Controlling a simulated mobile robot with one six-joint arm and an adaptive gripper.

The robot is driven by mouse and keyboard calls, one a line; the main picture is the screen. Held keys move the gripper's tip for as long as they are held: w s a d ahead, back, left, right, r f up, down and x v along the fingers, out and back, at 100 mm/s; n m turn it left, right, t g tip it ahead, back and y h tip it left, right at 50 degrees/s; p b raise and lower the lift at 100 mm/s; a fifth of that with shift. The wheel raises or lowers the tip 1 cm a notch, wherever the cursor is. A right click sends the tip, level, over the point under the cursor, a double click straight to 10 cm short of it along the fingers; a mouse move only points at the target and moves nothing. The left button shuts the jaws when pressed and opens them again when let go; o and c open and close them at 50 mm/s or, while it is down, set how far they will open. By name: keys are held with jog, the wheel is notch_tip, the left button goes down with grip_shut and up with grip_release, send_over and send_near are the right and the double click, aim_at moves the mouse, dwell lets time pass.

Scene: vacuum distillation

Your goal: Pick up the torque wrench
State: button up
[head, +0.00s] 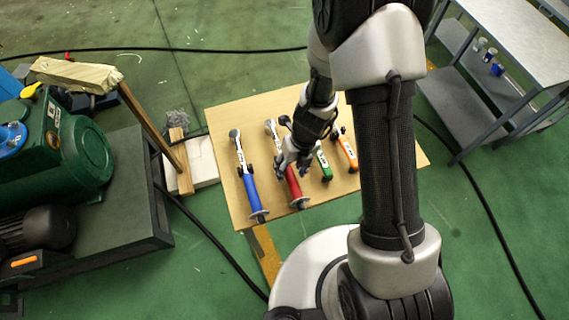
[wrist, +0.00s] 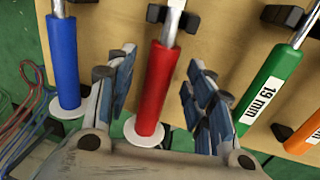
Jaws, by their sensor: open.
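Several long-handled tools lie side by side on a wooden board; I cannot tell by label which is the torque wrench. The red-handled tool (head: 294,187) has a pale disc at its handle end and a metal shaft. In the wrist view its red handle (wrist: 157,90) runs between my fingers. My gripper (head: 287,160) is open over it, with one finger on each side in the wrist view (wrist: 160,75); no grip shows. The blue-handled tool (head: 251,192), also with a disc, lies to the left. A green-handled tool (head: 325,168) marked 19 mm and an orange-handled one (head: 348,154) lie to the right.
The wooden board (head: 228,195) has dark holders under the tools. A green machine (head: 70,155) stands at left with a wooden-handled mallet (head: 80,74) leaning nearby. A grey shelf table (head: 520,50) stands at right. Black cables cross the green floor.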

jog(key=f, duration=0.1)
jog(key=f+b, duration=0.1)
jog(key=shift+s+a+f, duration=0.1)
jog(key=shift+a+f, duration=0.2)
jog(key=shift+f, duration=0.05)
jog(key=shift+r, duration=0.1)
grip_shut()
dwell(0.4)
